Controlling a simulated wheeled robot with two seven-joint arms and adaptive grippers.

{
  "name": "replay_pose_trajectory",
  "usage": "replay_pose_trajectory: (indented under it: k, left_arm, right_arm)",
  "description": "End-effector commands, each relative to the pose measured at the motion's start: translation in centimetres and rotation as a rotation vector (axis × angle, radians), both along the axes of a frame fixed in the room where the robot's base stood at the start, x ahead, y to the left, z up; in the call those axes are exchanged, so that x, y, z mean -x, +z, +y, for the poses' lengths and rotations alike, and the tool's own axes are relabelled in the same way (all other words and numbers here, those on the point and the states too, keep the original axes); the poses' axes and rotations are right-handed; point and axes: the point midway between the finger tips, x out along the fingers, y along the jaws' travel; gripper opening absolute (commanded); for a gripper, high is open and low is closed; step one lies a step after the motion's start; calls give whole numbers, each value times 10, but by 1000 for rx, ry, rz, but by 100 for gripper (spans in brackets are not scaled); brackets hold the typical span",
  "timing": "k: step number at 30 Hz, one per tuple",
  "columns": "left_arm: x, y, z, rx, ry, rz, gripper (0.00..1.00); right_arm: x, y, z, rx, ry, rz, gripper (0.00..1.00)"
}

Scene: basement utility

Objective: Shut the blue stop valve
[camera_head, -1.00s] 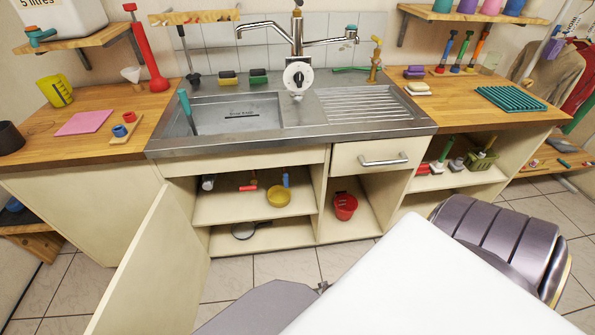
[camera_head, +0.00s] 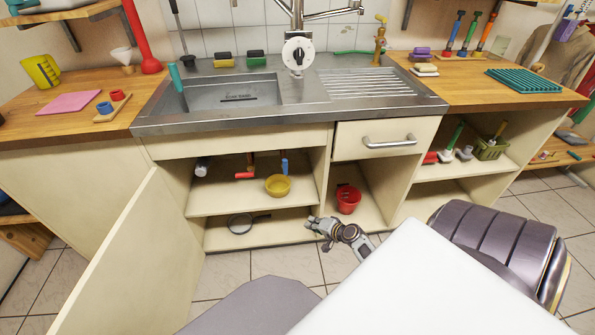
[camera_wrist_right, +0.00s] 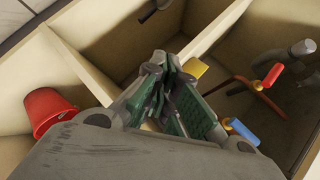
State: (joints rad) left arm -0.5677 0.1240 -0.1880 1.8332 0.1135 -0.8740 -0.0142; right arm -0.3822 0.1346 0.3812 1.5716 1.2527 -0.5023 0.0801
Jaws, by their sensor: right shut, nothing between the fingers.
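The blue stop valve (camera_head: 285,166) shows as a small upright blue handle inside the open sink cabinet, behind the yellow bowl (camera_head: 278,187). In the right wrist view its blue handle (camera_wrist_right: 241,131) lies right of my fingers, and its lower part is hidden. A red-handled valve (camera_head: 246,173) is left of it and also shows in the right wrist view (camera_wrist_right: 273,75). My right gripper (camera_head: 317,225) is shut and empty, in front of the cabinet, lower than the blue handle and to its right. Its fingers (camera_wrist_right: 166,65) show in the right wrist view. My left gripper is out of view.
The cabinet door (camera_head: 140,255) stands open at the left. A divider separates the valve compartment from one with a red bucket (camera_head: 348,199). A closed drawer (camera_head: 386,139) sits above the bucket. A round pan-like item (camera_head: 240,223) lies on the lower shelf.

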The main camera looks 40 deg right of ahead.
Motion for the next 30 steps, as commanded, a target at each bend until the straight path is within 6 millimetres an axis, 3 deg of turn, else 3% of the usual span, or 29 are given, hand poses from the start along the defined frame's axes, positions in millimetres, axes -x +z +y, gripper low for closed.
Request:
replay_pose_trajectory:
  k: [9,18,24,30]
  left_arm:
    - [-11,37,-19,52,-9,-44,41]
    - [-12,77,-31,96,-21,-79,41]
    - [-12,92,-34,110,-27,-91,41]
    - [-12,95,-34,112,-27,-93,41]
  right_arm:
    - [-22,79,-42,-157,-99,-234,0]
    - [-22,158,-70,-282,-138,-444,0]
    - [-18,187,-77,-323,-139,-514,0]
    - [-18,192,-78,-329,-139,-522,0]
